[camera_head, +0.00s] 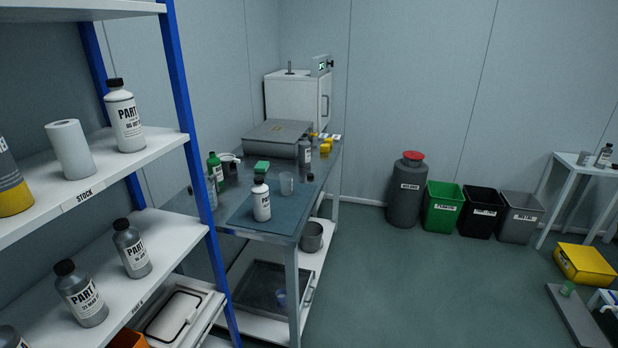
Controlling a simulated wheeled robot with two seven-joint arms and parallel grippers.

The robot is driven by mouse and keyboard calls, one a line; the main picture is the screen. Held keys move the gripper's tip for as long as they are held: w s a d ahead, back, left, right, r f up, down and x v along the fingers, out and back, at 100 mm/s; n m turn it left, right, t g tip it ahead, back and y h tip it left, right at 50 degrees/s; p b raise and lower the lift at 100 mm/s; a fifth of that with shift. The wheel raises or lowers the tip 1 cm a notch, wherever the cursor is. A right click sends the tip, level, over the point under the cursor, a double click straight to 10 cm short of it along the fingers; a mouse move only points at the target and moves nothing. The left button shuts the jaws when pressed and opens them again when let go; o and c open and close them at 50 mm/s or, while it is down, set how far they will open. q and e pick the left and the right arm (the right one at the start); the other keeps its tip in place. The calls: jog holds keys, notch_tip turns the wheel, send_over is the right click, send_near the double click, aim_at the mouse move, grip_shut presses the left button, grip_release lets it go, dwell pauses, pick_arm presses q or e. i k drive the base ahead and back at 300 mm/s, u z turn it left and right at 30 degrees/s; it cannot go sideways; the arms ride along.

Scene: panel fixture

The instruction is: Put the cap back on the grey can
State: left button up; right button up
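A small grey can or bottle (305,153) stands upright towards the back right of the workbench, in front of a grey case. Its top is too small to tell whether it is capped. A small dark round piece (310,177), possibly a cap, lies near the bench's right edge, in front of the grey can and apart from it. Neither of my grippers is in view.
The workbench (283,224) also bears a white bottle (261,201), a clear beaker (286,184) and a green bottle (215,170). A shelf rack (190,130) with bottles stands close at left. Bins (443,208) line the back wall. The middle floor is clear.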

aim_at(304, 145)
jog(key=z, duration=0.75)
jog(key=i, duration=3.1)
jog(key=u, duration=3.3)
